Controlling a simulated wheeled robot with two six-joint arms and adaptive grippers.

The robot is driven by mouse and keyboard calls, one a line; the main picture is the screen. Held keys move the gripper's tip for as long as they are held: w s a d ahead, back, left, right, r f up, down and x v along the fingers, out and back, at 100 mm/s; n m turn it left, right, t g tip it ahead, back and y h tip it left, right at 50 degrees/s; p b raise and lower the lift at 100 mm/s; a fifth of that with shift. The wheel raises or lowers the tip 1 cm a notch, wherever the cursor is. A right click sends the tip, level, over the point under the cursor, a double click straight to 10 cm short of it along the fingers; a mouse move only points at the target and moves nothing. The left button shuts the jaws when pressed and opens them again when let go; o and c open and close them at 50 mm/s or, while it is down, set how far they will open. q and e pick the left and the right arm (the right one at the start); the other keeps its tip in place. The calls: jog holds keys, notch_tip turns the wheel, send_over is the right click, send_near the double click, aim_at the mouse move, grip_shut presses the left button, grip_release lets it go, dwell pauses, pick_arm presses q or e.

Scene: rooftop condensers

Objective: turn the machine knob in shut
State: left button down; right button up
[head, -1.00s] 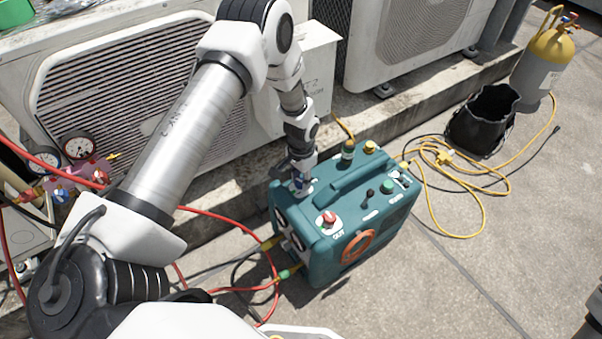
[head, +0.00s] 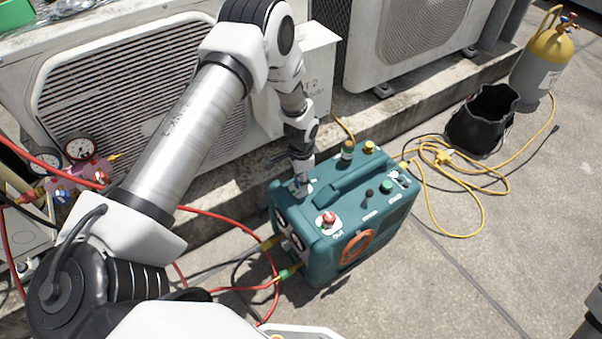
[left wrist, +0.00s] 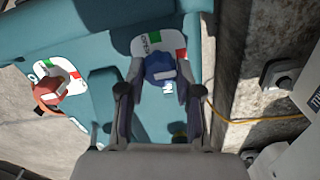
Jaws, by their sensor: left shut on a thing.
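The teal machine (head: 345,225) stands on the concrete floor in the middle of the head view. Its blue knob (left wrist: 160,68) is on the top near the left end, on a white label with a green and a red patch. My left gripper (left wrist: 158,82) comes down from above and is shut on the blue knob, one finger on each side. In the head view the left gripper (head: 302,186) largely hides this knob. A white mark shows on the knob's top. A red knob (head: 328,218), labelled OUT, sits nearer the front; it also shows in the left wrist view (left wrist: 58,88). My right gripper is not in view.
Red hoses (head: 225,215) and gauges (head: 78,150) lie left of the machine. White condensers (head: 405,40) stand on a ledge behind it. A black bucket (head: 482,122), yellow hose (head: 484,215) and grey-yellow cylinder (head: 540,65) are at right. Floor at front right is clear.

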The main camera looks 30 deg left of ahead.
pick_arm(q)
jog(key=shift+s, duration=0.1)
jog(key=c, duration=0.8)
grip_release()
notch_tip(320, 180, up, 12)
jog(key=shift+f, duration=0.1)
